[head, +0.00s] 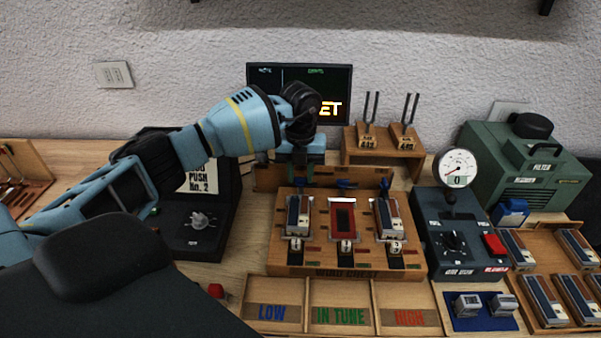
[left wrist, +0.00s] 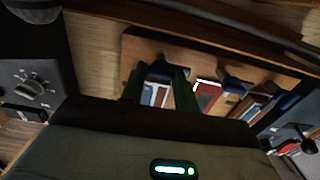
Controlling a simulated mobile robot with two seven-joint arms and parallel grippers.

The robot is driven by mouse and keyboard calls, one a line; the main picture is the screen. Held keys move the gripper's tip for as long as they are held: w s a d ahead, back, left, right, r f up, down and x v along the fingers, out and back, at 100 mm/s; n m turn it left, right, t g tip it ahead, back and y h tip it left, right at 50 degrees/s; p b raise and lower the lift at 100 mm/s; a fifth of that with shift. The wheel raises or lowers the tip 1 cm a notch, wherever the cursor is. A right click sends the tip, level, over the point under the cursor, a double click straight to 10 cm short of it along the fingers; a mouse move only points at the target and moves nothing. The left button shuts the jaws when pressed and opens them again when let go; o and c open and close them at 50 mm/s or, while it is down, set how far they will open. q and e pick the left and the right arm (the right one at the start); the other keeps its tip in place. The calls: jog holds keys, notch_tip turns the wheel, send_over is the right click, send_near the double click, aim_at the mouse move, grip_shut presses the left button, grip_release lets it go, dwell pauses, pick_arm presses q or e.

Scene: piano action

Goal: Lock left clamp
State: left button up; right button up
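The wooden wind chest (head: 345,271) holds a reed block (head: 298,216) in its left slot, a red empty-looking slot (head: 343,218) in the middle and another block (head: 388,218) in its right slot. My left gripper (head: 296,178) points down over the back of the left slot. In the left wrist view its two dark green fingers (left wrist: 160,88) are apart, with the blue left clamp (left wrist: 158,73) between them. Contact cannot be told. In the head view the gripper mostly hides this clamp. The middle clamp (head: 346,184) and right clamp (head: 385,186) are blue levers. My right gripper is out of view.
Tuning forks on a stand (head: 384,150) and a screen (head: 335,80) are behind the chest. A black box with a knob (head: 200,220) stands left; a gauge box (head: 452,238) stands right. Trays labelled LOW, IN TUNE and HIGH (head: 340,291) lie in front.

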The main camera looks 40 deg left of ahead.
pick_arm(q)
jog(key=shift+c, duration=0.7)
jog(key=shift+m, duration=0.4)
jog(key=m, duration=0.2)
jog(key=shift+r+m, duration=0.1)
jog(key=shift+m, duration=0.3)
jog(key=m, duration=0.9)
jog(key=shift+m, duration=2.7)
